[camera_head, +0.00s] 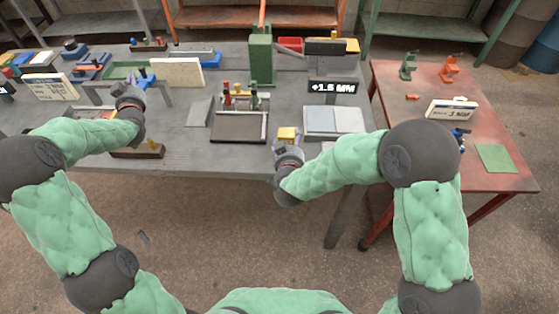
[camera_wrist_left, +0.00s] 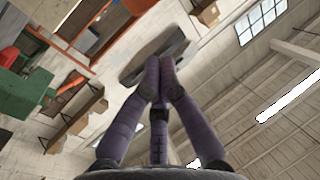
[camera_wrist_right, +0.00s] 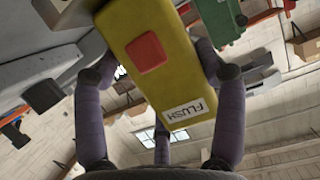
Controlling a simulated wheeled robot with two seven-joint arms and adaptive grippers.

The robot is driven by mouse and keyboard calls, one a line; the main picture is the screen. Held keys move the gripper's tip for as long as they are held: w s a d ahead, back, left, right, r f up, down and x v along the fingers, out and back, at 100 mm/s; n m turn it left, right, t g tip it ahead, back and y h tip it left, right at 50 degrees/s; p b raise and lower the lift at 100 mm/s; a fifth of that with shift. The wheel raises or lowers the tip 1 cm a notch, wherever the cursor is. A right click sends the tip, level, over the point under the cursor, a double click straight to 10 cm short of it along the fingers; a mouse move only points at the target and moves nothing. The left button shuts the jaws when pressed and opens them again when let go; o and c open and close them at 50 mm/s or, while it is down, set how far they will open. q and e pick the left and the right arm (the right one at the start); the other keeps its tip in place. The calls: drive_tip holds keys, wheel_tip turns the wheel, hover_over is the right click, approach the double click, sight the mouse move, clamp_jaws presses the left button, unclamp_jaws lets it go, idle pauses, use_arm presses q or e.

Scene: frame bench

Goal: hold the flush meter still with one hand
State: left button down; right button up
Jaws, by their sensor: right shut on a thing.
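The flush meter (camera_head: 288,133) is a yellow block at the front edge of the grey bench. In the right wrist view the flush meter (camera_wrist_right: 155,62) shows a red square and a label reading FLUSH. My right gripper (camera_head: 287,146) is shut on it, with fingers on both sides of the block. Whether its underside touches the bench is hidden. My left gripper (camera_head: 130,93) is over the left part of the bench. In the left wrist view its fingertips (camera_wrist_left: 161,65) are together, in front of a blurred grey flat piece.
A display (camera_head: 333,87) reading +1.5 MM stands at the back right of the bench. A dark tray (camera_head: 238,128) and a pale grey plate (camera_head: 335,120) lie near the right gripper. A red table (camera_head: 420,145) stands to the right. Several fixtures crowd the bench's left side.

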use_arm(q)
drive_tip(key=s+d+f+m+h, duration=0.1)
drive_tip(key=d+f+m+h, duration=0.2)
drive_tip(key=d+m+h, duration=0.6)
drive_tip(key=d+f+m+h, duration=0.45)
drive_tip(key=d+m, duration=0.55)
drive_tip(key=d, duration=0.3)
drive_tip(key=s+d+f+m+g+h, duration=0.3)
drive_tip(key=s+d+m+g, duration=0.1)
drive_tip(key=s+d+m, duration=0.1)
drive_tip(key=s+d+f+m+g+h, duration=0.3)
drive_tip(key=s+d+m+g+h, duration=0.1)
drive_tip(key=s, duration=0.4)
drive_tip(key=s+d+f+m+g+h, duration=0.3)
drive_tip(key=s+d+m+g, duration=0.2)
drive_tip(key=s+d+m, duration=0.1)
drive_tip(key=shift+s+d+f+m, duration=0.15)
drive_tip(key=shift+m, duration=0.55)
drive_tip(key=x, duration=1)
